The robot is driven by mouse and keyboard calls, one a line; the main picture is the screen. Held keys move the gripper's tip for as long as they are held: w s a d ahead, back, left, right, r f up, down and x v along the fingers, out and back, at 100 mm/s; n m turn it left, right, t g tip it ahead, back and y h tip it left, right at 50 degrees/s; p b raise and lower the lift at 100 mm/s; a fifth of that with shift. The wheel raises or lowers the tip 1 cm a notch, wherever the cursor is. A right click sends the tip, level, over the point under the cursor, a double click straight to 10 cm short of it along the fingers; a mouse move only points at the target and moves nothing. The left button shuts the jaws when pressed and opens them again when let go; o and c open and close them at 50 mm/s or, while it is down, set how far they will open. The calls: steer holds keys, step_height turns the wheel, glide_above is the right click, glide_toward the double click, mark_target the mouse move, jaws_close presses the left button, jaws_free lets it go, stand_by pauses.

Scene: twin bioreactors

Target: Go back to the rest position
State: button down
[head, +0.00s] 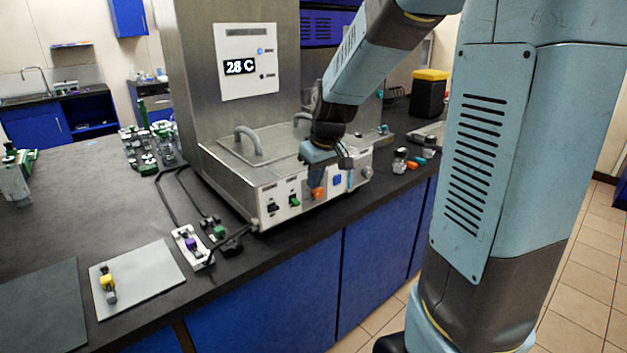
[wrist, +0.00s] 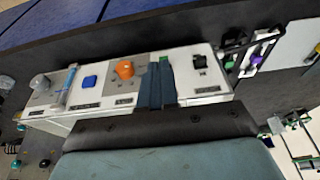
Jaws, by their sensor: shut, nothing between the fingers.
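My gripper (head: 317,182) is in front of the grey metal bioreactor's control panel, above its front edge. In the wrist view my gripper (wrist: 153,68) has its dark blue fingers together with nothing between them. An orange knob (wrist: 124,69) shows just left of the fingers, and also in the head view (head: 318,194). A green switch (wrist: 164,60) is partly hidden behind the fingertips; it shows clearly in the head view (head: 294,201). I cannot tell whether the fingers touch the panel.
The panel also carries a blue button (wrist: 89,81) and a black rocker switch (wrist: 200,63). The bioreactor (head: 235,155) stands on a dark bench with blue cabinets. A grey pad (head: 150,285) with a yellow-topped part lies at left. A white power strip (head: 193,247) and cables lie nearby.

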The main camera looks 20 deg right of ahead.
steer(key=s+d+r+m, duration=0.1)
steer(key=s+r, duration=0.2)
steer(key=s, duration=0.4)
steer(key=s+r+m+t+h, duration=0.1)
steer(key=s+r, duration=0.3)
steer(key=s, duration=0.4)
steer(key=s+d+r+m+t, duration=0.1)
steer(key=s+r+m, duration=0.1)
steer(key=s, duration=0.5)
steer(key=shift+s+d+r+m, duration=0.3)
steer(key=shift+s+d+r, duration=0.1)
steer(key=shift+r, duration=0.45)
steer(key=shift+a, duration=0.1)
